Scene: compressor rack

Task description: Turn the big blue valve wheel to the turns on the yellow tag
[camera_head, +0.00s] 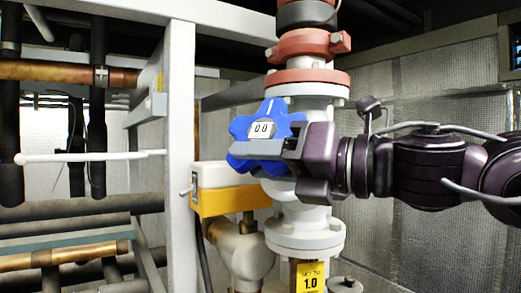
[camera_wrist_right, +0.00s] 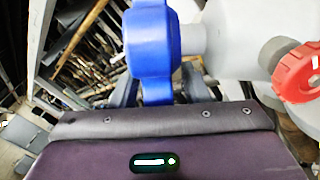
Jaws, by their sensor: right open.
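The big blue valve wheel (camera_head: 242,127) is lobed and faces me on the white valve body. A small display (camera_head: 261,130) at its centre reads 0.0. The yellow tag (camera_head: 311,279) low on the pipe reads 1.0; its upper line is too small to read surely. My right gripper (camera_head: 268,152) comes in from the right, at the wheel's lower right side, and partly hides it. In the wrist view the blue wheel (camera_wrist_right: 151,45) stands between the open fingers (camera_wrist_right: 158,88); I cannot tell whether they touch it. My left gripper is not in view.
A red flange (camera_head: 307,82) sits above the wheel. A white and yellow box (camera_head: 225,188) is just below left of it. A grey upright post (camera_head: 180,150) stands to the left, with dark and copper pipes beyond. A red handle (camera_wrist_right: 297,72) shows in the wrist view.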

